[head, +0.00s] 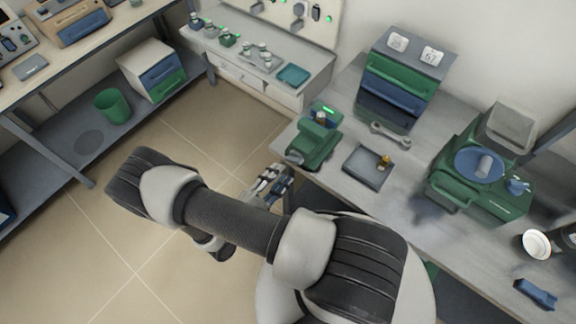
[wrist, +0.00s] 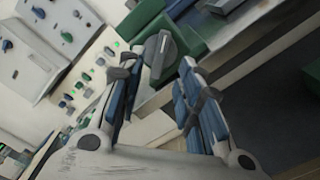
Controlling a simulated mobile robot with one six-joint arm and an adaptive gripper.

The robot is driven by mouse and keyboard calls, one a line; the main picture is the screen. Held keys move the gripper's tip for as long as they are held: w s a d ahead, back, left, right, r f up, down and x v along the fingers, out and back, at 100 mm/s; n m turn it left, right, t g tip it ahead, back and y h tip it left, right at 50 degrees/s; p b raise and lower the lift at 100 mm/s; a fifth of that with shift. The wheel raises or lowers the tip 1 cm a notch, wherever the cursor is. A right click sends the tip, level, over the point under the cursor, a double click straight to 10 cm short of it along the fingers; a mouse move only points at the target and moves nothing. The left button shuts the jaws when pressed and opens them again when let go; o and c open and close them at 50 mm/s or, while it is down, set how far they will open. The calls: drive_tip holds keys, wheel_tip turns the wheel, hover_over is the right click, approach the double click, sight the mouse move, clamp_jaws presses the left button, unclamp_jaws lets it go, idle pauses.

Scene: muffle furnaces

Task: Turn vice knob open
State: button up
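A green vice (head: 318,140) stands at the left end of the right-hand bench. It has a small green light on top. A dark bar-like knob (head: 296,157) shows on its near-left side. In the wrist view the grey knob (wrist: 160,55), with a pale line along it, sits on the green body, ahead of my fingertips. My gripper (head: 270,184) is just left of the vice, off the bench edge. Its blue-padded fingers are spread apart in the wrist view (wrist: 160,82), with nothing held between them. I cannot tell if a finger touches the knob.
A grey tray (head: 366,180) and a wrench (head: 390,137) lie right of the vice. A drawer unit (head: 397,85) stands behind. A green machine (head: 480,175) stands farther right. A white counter (head: 270,65) with small items is at the back. The floor left of my arm is clear.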

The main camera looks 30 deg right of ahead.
sight(291, 162)
drive_tip(key=x, duration=0.5)
clamp_jaws()
idle(0.4)
